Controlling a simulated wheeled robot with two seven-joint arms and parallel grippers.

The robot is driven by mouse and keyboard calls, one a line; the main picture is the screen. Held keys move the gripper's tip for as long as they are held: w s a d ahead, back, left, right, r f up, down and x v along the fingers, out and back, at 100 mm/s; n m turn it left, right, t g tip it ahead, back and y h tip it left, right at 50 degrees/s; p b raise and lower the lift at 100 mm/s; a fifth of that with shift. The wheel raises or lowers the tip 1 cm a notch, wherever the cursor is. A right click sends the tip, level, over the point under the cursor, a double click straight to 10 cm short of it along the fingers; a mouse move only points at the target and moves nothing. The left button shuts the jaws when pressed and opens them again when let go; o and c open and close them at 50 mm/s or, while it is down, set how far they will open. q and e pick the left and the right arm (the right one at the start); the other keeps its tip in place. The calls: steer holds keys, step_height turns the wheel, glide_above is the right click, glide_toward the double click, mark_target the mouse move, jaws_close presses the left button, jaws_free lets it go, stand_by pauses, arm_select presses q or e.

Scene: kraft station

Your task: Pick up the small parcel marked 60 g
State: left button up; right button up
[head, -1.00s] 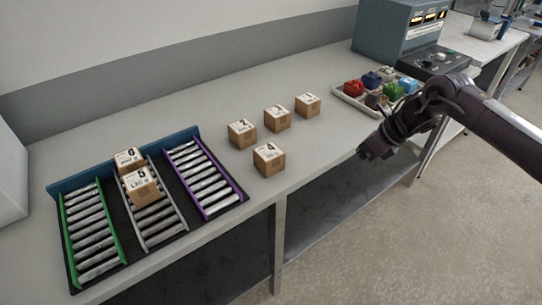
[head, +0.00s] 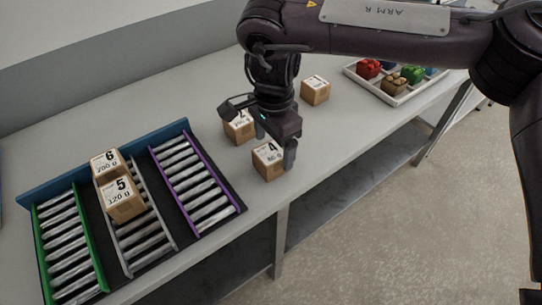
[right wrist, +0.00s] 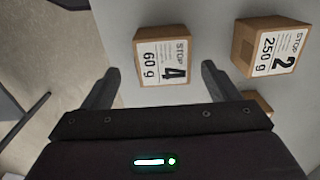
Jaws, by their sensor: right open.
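The small parcel marked 4 and 60 g (head: 268,161) is a brown box with a white label, standing on the bench near its front edge. In the right wrist view the parcel (right wrist: 163,61) lies ahead of the fingertips, roughly centred between them. My right gripper (head: 275,143) is above and beside it in the head view, open and empty; both fingers show in the right wrist view (right wrist: 160,72). I cannot tell whether a finger touches the box. My left gripper is not in view.
Parcel 2, 250 g (right wrist: 269,48), stands close by, partly hidden by my gripper in the head view (head: 238,127). Another parcel (head: 315,90) stands farther back. A roller rack (head: 190,185) at left holds parcels 5 (head: 121,198) and 6 (head: 106,163). A tray (head: 392,97) holds coloured items.

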mark_target(272, 152)
step_height(272, 152, down, 4)
steer(key=shift+w+a+p, duration=0.1)
steer(key=shift+a+p, duration=0.05)
steer(key=shift+p, duration=0.3)
steer(key=shift+f, duration=0.5)
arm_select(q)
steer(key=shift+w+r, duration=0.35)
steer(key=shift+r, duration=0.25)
arm_select(e)
steer(key=c, duration=1.1)
